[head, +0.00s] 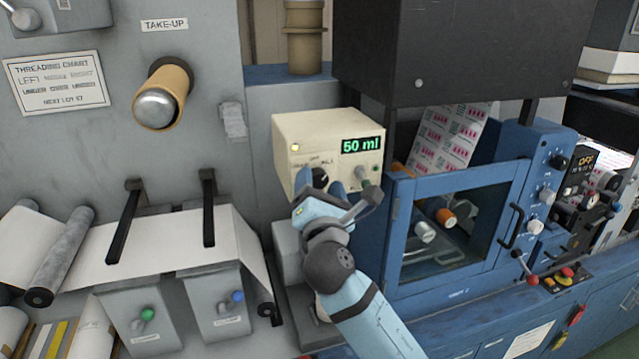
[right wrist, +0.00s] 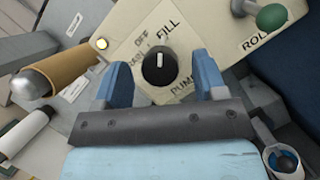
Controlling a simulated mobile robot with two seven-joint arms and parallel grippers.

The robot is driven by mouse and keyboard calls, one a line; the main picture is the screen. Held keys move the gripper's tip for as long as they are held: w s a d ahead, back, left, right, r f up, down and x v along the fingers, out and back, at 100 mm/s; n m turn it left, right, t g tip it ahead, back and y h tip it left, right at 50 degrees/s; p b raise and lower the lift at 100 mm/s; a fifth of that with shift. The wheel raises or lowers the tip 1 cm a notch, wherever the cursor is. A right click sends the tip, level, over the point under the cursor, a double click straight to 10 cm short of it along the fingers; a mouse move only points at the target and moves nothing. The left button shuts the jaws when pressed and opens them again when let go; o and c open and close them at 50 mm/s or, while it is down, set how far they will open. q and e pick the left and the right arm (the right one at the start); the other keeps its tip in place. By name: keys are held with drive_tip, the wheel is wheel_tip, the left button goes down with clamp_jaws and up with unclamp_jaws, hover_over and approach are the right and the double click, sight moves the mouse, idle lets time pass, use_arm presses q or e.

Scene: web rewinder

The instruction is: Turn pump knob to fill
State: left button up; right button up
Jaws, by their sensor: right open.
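The cream pump box (head: 310,130) shows a green "50 ml" readout and a small lit lamp. Its round black knob (right wrist: 160,70) has a white pointer mark. In the right wrist view the mark points up the picture, near the FILL and OFF labels; I cannot tell exactly which setting it is on. The knob (head: 320,178) is partly hidden by my gripper in the head view. My right gripper (head: 320,186) is open in front of the box face, with its blue fingers on either side of the knob in the right wrist view (right wrist: 161,80). Contact is unclear. My left gripper is out of view.
A green-tipped lever (right wrist: 271,17) marked ROLL sticks out beside the knob. A blue cabinet with a clear window (head: 460,230) stands close at right. A take-up roller (head: 160,95) juts out at upper left. White web (head: 160,240) runs over stands at lower left.

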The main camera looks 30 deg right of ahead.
drive_tip(key=b+v, duration=0.3)
drive_tip(key=v, duration=1)
drive_tip(key=shift+b, duration=0.3)
drive_tip(key=shift+r, duration=0.1)
drive_tip(key=a+f+m+g+y, duration=0.2)
drive_tip(key=f+m+y, duration=0.25)
drive_tip(key=f, duration=0.85)
drive_tip(key=a+f+m+g+y, duration=0.3)
drive_tip(key=f+y, duration=0.2)
drive_tip(key=f, duration=0.8)
drive_tip(key=s+f+m+g+y, duration=0.3)
drive_tip(key=s+f+m, duration=1)
drive_tip(key=f, duration=0.4)
drive_tip(key=shift+a+f+g, duration=0.15)
drive_tip(key=shift+a+g, duration=0.05)
drive_tip(key=shift+g, duration=0.1)
